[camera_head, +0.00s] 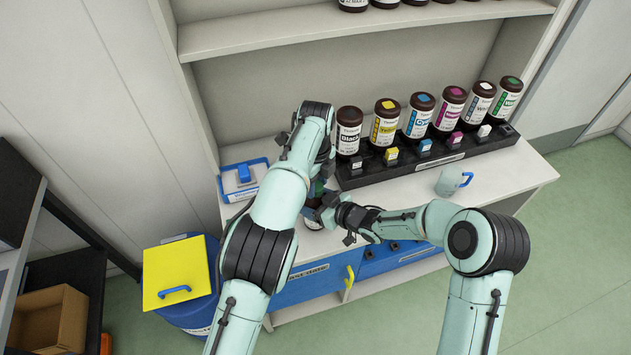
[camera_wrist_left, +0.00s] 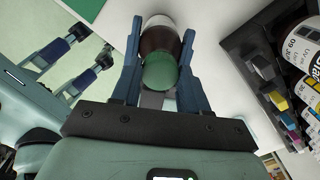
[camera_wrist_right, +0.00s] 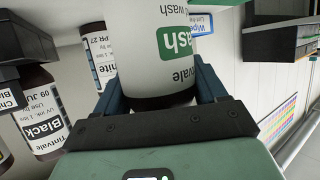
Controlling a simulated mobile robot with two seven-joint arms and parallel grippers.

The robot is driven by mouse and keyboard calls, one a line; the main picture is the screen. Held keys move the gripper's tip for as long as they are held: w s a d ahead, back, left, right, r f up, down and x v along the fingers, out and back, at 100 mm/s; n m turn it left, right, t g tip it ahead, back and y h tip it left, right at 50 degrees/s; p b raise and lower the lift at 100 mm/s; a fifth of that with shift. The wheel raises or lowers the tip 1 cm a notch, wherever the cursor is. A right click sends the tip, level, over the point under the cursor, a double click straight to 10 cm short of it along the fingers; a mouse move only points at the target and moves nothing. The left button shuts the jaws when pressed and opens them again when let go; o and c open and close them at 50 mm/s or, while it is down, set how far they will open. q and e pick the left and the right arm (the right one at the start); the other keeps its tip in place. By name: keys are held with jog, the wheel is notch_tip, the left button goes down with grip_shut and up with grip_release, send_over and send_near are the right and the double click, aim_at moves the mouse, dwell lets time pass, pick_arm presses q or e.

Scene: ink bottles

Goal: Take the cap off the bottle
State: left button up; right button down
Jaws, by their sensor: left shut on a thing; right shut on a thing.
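The wash bottle, with a white label and a green logo, is largest in the right wrist view (camera_wrist_right: 170,55). My right gripper (camera_wrist_right: 165,88) is shut around its body. In the left wrist view, its dark brown top carries a green disc, the cap (camera_wrist_left: 160,72). My left gripper (camera_wrist_left: 162,45) is shut with one blue finger on each side of this capped end. Exactly where its fingertips touch is hard to see. In the head view both grippers meet at the cabinet front, and my left forearm and wrist hide much of the bottle.
A black rack (camera_head: 430,158) with several ink bottles and small coloured blocks stands behind, to the right. A pale mug (camera_head: 450,182) stands in front of it. A blue-and-white box (camera_head: 240,178) lies at the left. A yellow-lidded blue bin (camera_head: 178,270) stands on the floor.

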pick_arm(q)
jog(key=n, duration=0.4)
jog(key=shift+n, duration=0.3)
jog(key=o, duration=1.2)
jog(key=shift+c, duration=0.2)
jog(key=shift+r, duration=2.3)
jog(key=shift+c, duration=0.4)
notch_tip(320, 180, up, 2)
jog(key=m, duration=0.4)
jog(key=shift+w, duration=0.1)
jog(key=r+m, duration=0.1)
jog(key=m, duration=0.1)
jog(key=shift+r+m, duration=0.15)
jog(key=shift+m, duration=0.25)
jog(key=shift+f, duration=3.9)
